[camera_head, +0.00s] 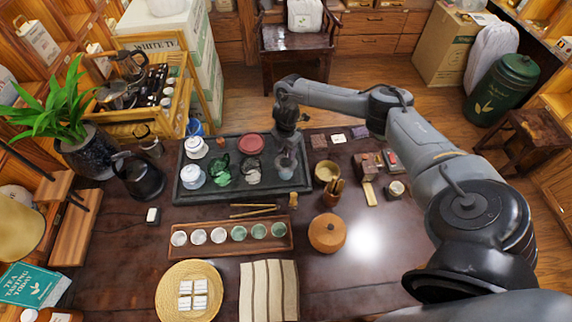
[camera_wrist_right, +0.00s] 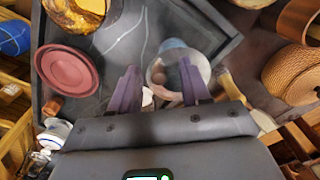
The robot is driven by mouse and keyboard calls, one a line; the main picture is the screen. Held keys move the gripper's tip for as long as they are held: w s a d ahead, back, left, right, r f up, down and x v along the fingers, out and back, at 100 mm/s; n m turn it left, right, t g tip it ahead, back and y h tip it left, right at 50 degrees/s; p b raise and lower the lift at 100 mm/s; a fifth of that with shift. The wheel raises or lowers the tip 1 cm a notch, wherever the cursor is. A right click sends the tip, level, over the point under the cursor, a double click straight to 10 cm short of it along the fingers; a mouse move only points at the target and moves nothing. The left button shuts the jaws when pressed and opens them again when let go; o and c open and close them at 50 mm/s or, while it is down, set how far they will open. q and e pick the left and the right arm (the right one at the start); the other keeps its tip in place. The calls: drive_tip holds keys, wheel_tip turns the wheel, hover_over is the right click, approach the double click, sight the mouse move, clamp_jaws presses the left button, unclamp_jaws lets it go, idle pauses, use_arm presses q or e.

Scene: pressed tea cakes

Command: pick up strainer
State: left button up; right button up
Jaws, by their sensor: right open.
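My right gripper (camera_head: 287,143) is over the right end of the dark tea tray (camera_head: 222,194), pointing down. In the right wrist view its two purple fingers (camera_wrist_right: 160,78) are spread apart. A small pale, round-rimmed piece, which looks like the strainer (camera_wrist_right: 203,68), lies just beyond and partly between the fingertips, with a bluish part at its far side. It also shows below the gripper in the head view (camera_head: 286,166). The fingers partly hide it, and I cannot tell whether they touch it. My left gripper is not in view.
A red round dish (camera_head: 250,144), a green glass pot (camera_head: 221,166) and white lidded ware (camera_head: 193,176) share the tray. A cup rack (camera_head: 230,246) stands in front. A yellowish bowl (camera_head: 326,172) and a lidded brown jar (camera_head: 327,233) stand to the right.

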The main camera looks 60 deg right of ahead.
drive_tip(key=shift+f, duration=0.35)
clamp_jaws()
drive_tip(key=shift+r, duration=0.1)
wheel_tip(320, 180, up, 7)
drive_tip(key=shift+f, duration=0.1)
wheel_tip(320, 180, up, 6)
drive_tip(key=p, duration=0.5)
idle(0.3)
